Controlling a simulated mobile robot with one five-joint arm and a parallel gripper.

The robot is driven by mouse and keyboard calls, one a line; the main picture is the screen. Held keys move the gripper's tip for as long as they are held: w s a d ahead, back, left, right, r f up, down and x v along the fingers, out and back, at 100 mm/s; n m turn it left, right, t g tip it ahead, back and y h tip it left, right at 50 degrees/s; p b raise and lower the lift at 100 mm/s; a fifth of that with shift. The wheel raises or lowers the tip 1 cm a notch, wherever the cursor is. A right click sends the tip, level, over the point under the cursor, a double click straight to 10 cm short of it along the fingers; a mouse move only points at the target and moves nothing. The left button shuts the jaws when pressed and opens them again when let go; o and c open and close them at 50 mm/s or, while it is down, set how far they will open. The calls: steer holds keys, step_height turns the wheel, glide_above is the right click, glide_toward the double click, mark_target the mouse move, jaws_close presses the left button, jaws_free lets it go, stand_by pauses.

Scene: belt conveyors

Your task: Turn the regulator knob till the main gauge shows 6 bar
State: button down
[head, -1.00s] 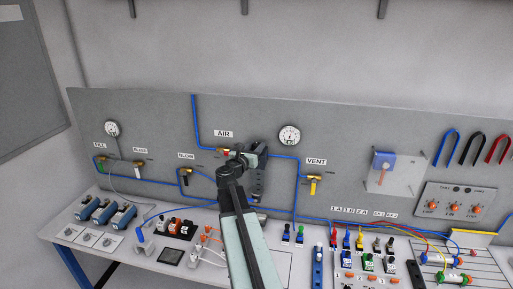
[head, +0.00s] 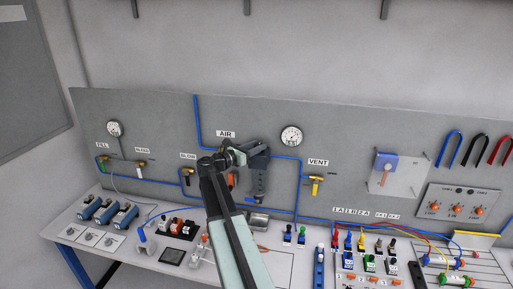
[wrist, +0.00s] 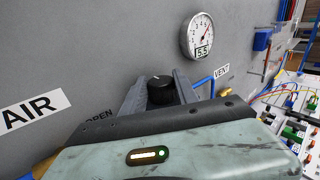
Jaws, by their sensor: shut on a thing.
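The black regulator knob (wrist: 161,91) with a pale mark on top sits between the grey fingers of my gripper (wrist: 160,86) in the wrist view. The fingers are shut on it, one at each side. In the head view my gripper (head: 258,160) is at the panel below and left of the round white gauge (head: 291,136), and it hides the knob.
The AIR label (wrist: 31,111) is left of my gripper. A yellow VENT valve (head: 316,181) and blue tubing (head: 297,205) are to the right on the panel (head: 350,140). The bench below holds many fittings and plugs. The wall above is clear.

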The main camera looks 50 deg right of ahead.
steer(key=c, duration=1.2)
jaws_free()
steer(key=shift+d, duration=0.1)
steer(key=a, duration=0.7)
steer(key=shift+w+a, duration=0.2)
steer(key=shift+a, duration=0.15)
